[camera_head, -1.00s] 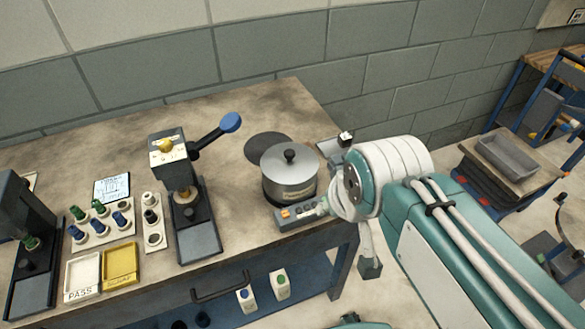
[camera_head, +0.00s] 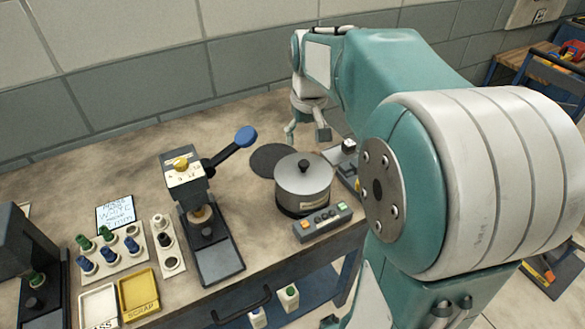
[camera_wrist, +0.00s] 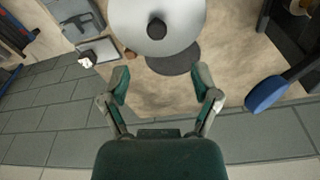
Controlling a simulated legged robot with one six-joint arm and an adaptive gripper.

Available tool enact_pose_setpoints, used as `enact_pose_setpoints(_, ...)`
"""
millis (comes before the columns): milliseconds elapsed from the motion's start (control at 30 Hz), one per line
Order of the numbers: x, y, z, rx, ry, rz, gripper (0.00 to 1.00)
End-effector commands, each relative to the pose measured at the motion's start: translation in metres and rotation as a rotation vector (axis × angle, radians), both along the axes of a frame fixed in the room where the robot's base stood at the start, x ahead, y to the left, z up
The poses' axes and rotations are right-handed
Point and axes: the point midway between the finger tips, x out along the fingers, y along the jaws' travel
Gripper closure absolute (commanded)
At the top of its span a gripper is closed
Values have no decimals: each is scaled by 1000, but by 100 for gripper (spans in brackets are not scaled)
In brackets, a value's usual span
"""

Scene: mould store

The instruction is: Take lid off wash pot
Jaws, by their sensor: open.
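The wash pot (camera_head: 302,197) is a grey metal pot on the bench. Its lid (camera_head: 303,171) is on it, with a black knob (camera_head: 304,163) on top. In the wrist view the lid (camera_wrist: 158,25) and its dark knob (camera_wrist: 157,28) show at the top centre. My gripper (camera_head: 307,137) is open and empty, behind the pot and above the bench, with its fingers pointing down. In the wrist view my gripper (camera_wrist: 162,90) has its two fingers spread below the lid, apart from it.
A dark round mat (camera_head: 268,160) lies bare beside the pot. A control box (camera_head: 322,222) stands in front of it. A press with a blue-knobbed lever (camera_head: 245,136) stands to the left. Trays of small coloured parts (camera_head: 108,249) lie further left. The wall (camera_head: 190,80) is behind.

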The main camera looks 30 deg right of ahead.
Motion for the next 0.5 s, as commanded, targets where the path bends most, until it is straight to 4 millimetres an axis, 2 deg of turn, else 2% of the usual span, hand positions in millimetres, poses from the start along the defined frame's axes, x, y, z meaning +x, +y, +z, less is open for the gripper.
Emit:
enact_pose_setpoints(33, 0, 1, -10, 1, 4, 1, 21)
enact_pose_setpoints(200, 4, 1, -36, -1, 3, 1, 21)
enact_pose_setpoints(367, 5, 0, -48, -1, 1, 1, 21)
enact_pose_setpoints(500, 9, -4, -67, 0, 3, 0, 21)
